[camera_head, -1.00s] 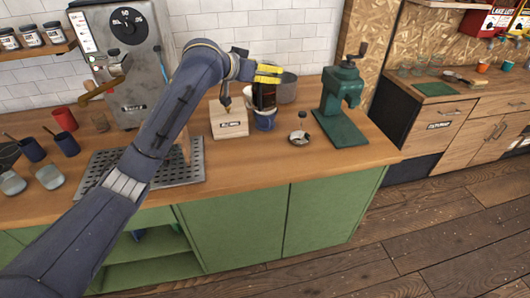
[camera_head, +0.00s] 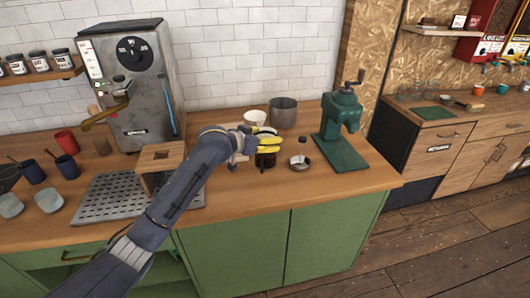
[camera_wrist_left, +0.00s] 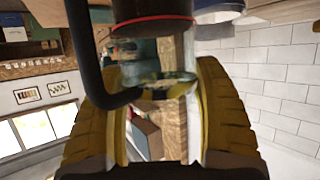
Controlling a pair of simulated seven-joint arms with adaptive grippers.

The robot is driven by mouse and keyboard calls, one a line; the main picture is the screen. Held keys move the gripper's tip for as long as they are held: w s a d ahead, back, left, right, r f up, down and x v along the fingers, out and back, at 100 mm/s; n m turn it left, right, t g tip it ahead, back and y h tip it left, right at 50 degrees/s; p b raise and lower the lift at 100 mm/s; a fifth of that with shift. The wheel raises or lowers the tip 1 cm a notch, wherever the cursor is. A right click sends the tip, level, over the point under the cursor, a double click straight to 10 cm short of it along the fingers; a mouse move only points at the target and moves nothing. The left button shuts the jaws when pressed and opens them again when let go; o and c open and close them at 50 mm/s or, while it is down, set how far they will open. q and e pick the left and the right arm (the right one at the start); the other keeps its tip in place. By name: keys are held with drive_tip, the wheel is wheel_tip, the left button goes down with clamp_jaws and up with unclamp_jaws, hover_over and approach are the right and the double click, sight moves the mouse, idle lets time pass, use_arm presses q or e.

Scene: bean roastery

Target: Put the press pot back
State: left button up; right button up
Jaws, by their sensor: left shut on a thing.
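The press pot (camera_head: 265,160) is a dark vessel low over the wooden counter, left of the green grinder. My left gripper (camera_head: 265,143) is shut on it from above and behind, its yellow fingers hiding part of the pot. I cannot tell whether the pot's base touches the counter. In the left wrist view, the press pot (camera_wrist_left: 152,22) shows a dark body with a red line and clear glass, between the yellow fingers of my left gripper (camera_wrist_left: 155,85). A black handle (camera_wrist_left: 85,50) curves at its left. My right gripper is not in view.
A small metal dish (camera_head: 299,162) lies just right of the pot, and the green grinder (camera_head: 342,130) stands beyond it. A white bowl (camera_head: 255,117) and grey pot (camera_head: 283,112) stand behind. The counter's front is clear.

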use_arm(q)
drive_tip(key=shift+f, duration=2.65)
drive_tip(key=shift+f, duration=0.15)
drive_tip(key=o, duration=1.6)
drive_tip(key=shift+f, duration=0.1)
drive_tip(key=shift+s+a+r, duration=0.1)
drive_tip(key=shift+s+r, duration=0.05)
drive_tip(key=shift+r, duration=0.1)
drive_tip(key=v, duration=1.1)
drive_tip(key=shift+s+a+r, duration=0.1)
drive_tip(key=shift+s+a, duration=0.1)
